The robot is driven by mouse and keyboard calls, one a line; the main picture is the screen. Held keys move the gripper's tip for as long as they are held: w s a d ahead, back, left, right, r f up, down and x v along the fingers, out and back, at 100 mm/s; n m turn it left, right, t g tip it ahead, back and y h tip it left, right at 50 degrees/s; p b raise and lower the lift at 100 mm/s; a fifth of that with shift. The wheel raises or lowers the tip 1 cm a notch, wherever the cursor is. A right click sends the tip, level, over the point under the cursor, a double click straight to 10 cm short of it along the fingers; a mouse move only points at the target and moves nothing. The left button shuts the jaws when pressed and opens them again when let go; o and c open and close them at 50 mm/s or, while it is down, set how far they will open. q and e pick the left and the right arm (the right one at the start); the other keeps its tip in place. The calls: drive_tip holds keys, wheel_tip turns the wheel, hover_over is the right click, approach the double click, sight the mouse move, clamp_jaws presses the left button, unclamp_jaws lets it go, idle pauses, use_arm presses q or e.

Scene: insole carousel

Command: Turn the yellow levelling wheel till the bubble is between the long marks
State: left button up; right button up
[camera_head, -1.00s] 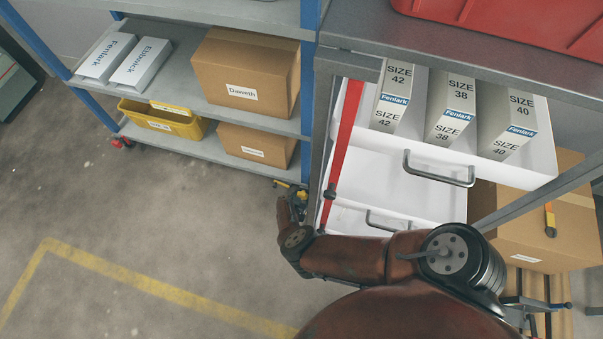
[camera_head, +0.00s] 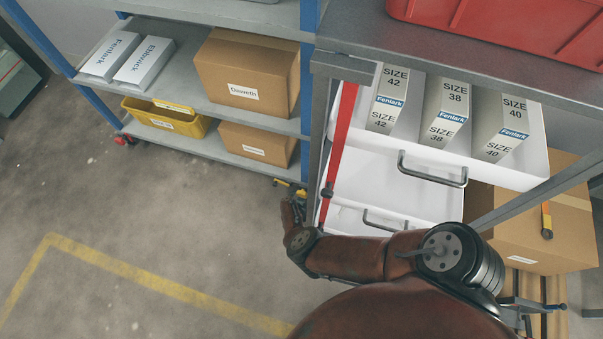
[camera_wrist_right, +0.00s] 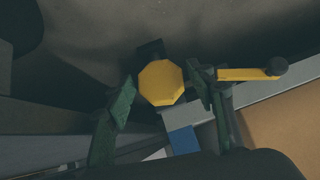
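The yellow levelling wheel (camera_wrist_right: 160,82) is an eight-sided knob in the middle of the right wrist view. My right gripper (camera_wrist_right: 158,92) is open, with one dark green finger on each side of the wheel; I cannot tell whether either finger touches it. In the head view my right gripper (camera_head: 295,197) is small and partly hidden, low by the corner post of the drawer frame, with a bit of yellow beside it. The bubble and its long marks do not show. My left gripper is not in view.
A yellow arm with a black knob (camera_wrist_right: 255,73) lies just right of the fingers. A blue-post shelf (camera_head: 200,145) is behind.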

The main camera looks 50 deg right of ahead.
drive_tip(key=shift+o, duration=0.3)
drive_tip(key=shift+w+r, duration=0.25)
drive_tip(key=shift+r, duration=0.65)
wheel_tip(320, 180, up, 8)
drive_tip(key=shift+s, duration=0.25)
drive_tip(key=shift+r, duration=0.1)
